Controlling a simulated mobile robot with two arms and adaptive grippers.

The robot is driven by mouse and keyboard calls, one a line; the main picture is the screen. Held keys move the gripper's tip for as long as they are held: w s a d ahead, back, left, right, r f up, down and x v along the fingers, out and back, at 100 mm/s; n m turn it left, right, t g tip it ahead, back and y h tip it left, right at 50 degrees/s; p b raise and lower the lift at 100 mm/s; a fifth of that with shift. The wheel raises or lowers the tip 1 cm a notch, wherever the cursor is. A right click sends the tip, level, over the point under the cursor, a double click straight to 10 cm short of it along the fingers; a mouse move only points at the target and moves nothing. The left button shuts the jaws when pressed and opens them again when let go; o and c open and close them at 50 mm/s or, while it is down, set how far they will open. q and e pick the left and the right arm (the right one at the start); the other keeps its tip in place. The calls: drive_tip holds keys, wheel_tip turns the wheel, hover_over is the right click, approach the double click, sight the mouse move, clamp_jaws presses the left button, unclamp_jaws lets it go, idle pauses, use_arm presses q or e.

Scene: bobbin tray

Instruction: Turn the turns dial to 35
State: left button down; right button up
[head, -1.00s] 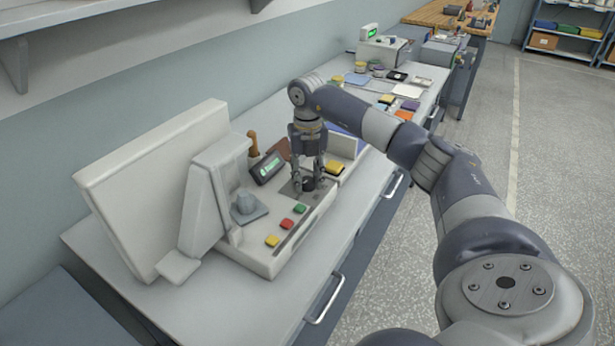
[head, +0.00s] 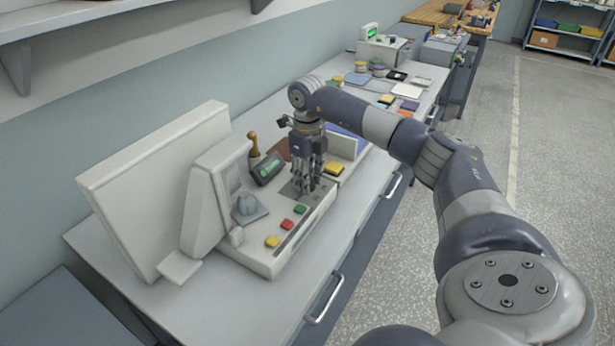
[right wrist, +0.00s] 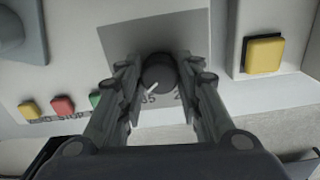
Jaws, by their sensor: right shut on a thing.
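The turns dial (right wrist: 158,73) is a round dark knob with a pale pointer line, on a grey plate of the winding machine (head: 262,262). In the right wrist view its pointer slants down and left, near a printed "35"; another number to the right is partly hidden. My right gripper (right wrist: 157,82) points down with its fingers on both sides of the dial, shut on it. In the head view the right gripper (head: 305,186) covers most of the dial. A small display with green digits (head: 268,168) stands behind; its digits are too small to read. My left gripper is not in view.
Yellow, red and green buttons (head: 287,224) sit left of the dial, and a yellow button (head: 334,169) sits to its right. A wooden-handled lever (head: 253,143) stands behind. More items lie farther along the bench.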

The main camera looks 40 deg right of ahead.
drive_tip(key=shift+n, duration=1.9)
drive_tip(key=o, duration=1.1)
wheel_tip(320, 180, up, 12)
drive_tip(key=shift+f, duration=0.1)
